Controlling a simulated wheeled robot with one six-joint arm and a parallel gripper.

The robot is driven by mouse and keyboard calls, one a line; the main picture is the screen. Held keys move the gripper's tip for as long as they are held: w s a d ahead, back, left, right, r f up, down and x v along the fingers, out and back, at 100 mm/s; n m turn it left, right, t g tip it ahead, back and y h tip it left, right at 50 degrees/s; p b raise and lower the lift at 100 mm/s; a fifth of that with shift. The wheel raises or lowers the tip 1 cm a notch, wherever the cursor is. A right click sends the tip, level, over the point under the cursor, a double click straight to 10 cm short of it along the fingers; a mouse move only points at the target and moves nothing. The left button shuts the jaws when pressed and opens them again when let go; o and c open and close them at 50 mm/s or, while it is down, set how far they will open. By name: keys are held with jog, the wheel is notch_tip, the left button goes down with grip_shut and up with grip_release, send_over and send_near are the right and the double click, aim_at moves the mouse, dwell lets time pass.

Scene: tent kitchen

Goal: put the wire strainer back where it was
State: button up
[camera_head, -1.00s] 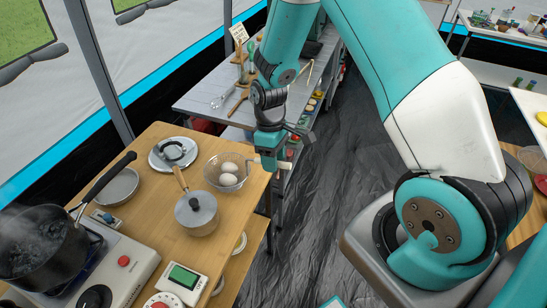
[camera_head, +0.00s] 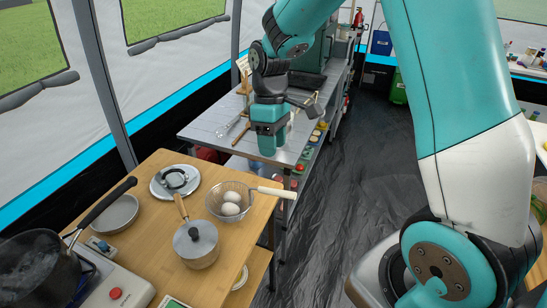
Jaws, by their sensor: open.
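The wire strainer (camera_head: 212,203) rests on the wooden table (camera_head: 165,228) near its right edge, with white eggs (camera_head: 231,203) in its mesh bowl. Its pale handle (camera_head: 277,192) points right, out past the table edge. My gripper (camera_head: 267,153) is open and empty, above and behind the handle and apart from it. Its fingertips are hard to make out against the metal table behind.
A lidded saucepan (camera_head: 196,243) stands close in front of the strainer, and a round metal lid (camera_head: 159,189) lies behind left. A dark steaming pot (camera_head: 32,266) is on the stove at left. The metal table (camera_head: 208,127) stands behind.

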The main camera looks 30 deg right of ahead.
jog(key=s+a+r+t+y, duration=0.1)
jog(key=s+a+r, duration=0.4)
jog(key=s, duration=0.5)
jog(key=s+a+r+t+y, duration=0.1)
jog(key=s+a+r+y, duration=0.1)
jog(key=s+a+r, duration=0.4)
jog(key=s+a, duration=0.2)
jog(key=s, duration=0.3)
jog(key=shift+a, duration=0.15)
